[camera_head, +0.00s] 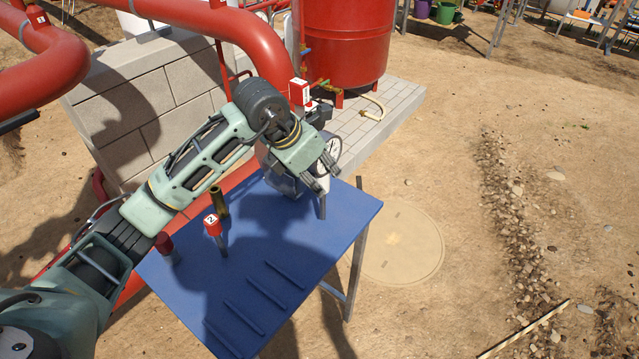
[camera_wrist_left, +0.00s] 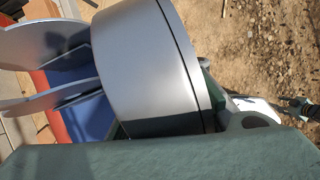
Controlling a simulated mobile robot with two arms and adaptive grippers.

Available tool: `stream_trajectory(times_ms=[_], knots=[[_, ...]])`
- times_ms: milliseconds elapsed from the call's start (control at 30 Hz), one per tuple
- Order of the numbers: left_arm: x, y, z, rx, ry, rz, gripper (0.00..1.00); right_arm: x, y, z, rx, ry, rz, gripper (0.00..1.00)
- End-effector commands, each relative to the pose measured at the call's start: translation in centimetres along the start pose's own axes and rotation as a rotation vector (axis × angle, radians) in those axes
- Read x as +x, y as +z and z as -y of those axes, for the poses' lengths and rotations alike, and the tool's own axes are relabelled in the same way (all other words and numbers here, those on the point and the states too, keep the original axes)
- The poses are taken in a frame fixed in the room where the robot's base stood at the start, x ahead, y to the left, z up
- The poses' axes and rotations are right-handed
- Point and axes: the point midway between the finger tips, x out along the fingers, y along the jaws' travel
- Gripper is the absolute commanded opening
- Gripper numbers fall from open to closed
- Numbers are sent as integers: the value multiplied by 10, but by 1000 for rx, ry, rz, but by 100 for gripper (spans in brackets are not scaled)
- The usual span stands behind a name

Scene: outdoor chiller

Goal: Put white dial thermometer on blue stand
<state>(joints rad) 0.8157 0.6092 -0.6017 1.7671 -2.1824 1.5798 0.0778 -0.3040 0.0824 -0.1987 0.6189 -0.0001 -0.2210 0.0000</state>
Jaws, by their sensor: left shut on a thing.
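The white dial thermometer (camera_head: 331,148) shows its round white face in the head view, partly hidden by my left gripper (camera_head: 322,170). That gripper is shut on it over the far right part of the blue stand (camera_head: 265,240). In the left wrist view the thermometer's silver round case (camera_wrist_left: 150,65) fills the middle, with flat grey metal plates to its left. I cannot tell whether the thermometer touches the stand top.
On the stand are a red-topped post marked 2 (camera_head: 213,226), a brass-coloured cylinder (camera_head: 218,203), a dark red knob (camera_head: 164,243) and several blue bars (camera_head: 267,296). A red tank (camera_head: 345,45) and a block wall (camera_head: 150,95) stand behind. Open sandy ground lies right.

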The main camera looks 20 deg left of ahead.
Motion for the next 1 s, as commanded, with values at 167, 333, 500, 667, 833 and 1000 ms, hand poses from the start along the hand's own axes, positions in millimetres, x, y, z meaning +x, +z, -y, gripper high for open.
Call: stream_trajectory(times_ms=[167, 333, 500, 667, 833, 1000], knots=[[14, -7, -3, -1, -3, -2, 0, -7, -3, 0, 0, 0, -3, 40], [34, -17, -3, 0, -2, -1, 0, -14, -5, 1, 0, -2, -5, 40], [38, -18, -3, 1, 1, 3, 0, -13, -5, 3, 0, -4, -6, 40], [38, -19, -3, 1, 0, 2, 0, -12, -6, 4, 0, -5, -7, 40], [40, -20, -3, 1, 0, 1, 30, -10, -6, 4, 0, -5, -8, 40], [40, -20, -3, 1, 0, 0, 43, -10, -6, 4, 0, -5, -8, 40]])
